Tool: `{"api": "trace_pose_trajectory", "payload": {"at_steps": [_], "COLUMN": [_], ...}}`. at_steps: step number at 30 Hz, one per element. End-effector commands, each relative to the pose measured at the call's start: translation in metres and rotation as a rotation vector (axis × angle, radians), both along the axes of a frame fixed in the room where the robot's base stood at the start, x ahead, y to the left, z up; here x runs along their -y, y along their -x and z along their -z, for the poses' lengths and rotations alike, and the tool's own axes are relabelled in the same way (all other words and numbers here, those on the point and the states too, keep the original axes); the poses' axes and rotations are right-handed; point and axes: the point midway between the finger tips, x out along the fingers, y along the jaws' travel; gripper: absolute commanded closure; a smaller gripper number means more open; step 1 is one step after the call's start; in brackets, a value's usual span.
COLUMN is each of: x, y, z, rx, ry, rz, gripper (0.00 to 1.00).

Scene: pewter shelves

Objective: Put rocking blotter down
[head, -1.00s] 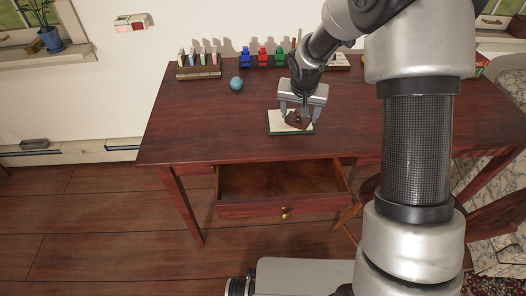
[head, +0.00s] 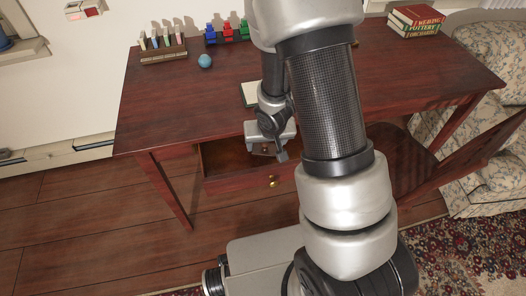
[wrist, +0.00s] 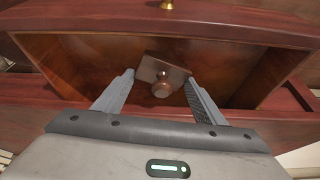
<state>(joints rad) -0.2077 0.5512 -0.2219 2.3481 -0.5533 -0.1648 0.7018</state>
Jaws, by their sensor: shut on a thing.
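The rocking blotter (wrist: 163,72), a small brown wooden block with a round knob, is between my gripper's two fingers (wrist: 158,82) in the wrist view. My gripper is shut on it and holds it over the inside of the open drawer (wrist: 85,65). I cannot tell whether the blotter touches the drawer floor. In the head view my gripper (head: 269,150) is at the drawer opening, with the drawer front (head: 238,184) below it. The blotter is mostly hidden there by my gripper.
The desk (head: 180,105) has a blue ball (head: 205,61), a rack (head: 163,50), coloured figures (head: 228,33) and books (head: 416,21) on it. A pale pad (head: 249,93) lies partly behind my arm. A wooden chair (head: 405,165) stands at the right. The drawer around the blotter looks empty.

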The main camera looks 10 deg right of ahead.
Motion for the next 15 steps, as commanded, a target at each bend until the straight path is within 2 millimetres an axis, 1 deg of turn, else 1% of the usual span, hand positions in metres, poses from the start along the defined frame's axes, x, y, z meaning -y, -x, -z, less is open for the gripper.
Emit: {"api": "trace_pose_trajectory", "payload": {"at_steps": [5, 10, 15], "x": [0.0, 0.0, 0.0], "y": [0.0, 0.0, -0.001], "z": [0.015, 0.04, 0.04], "rx": [-0.001, -0.001, 0.002], "ry": [0.001, 0.003, 0.0], "rz": [-0.001, -0.001, 0.0], "gripper": [0.57, 0.57, 0.57]}}
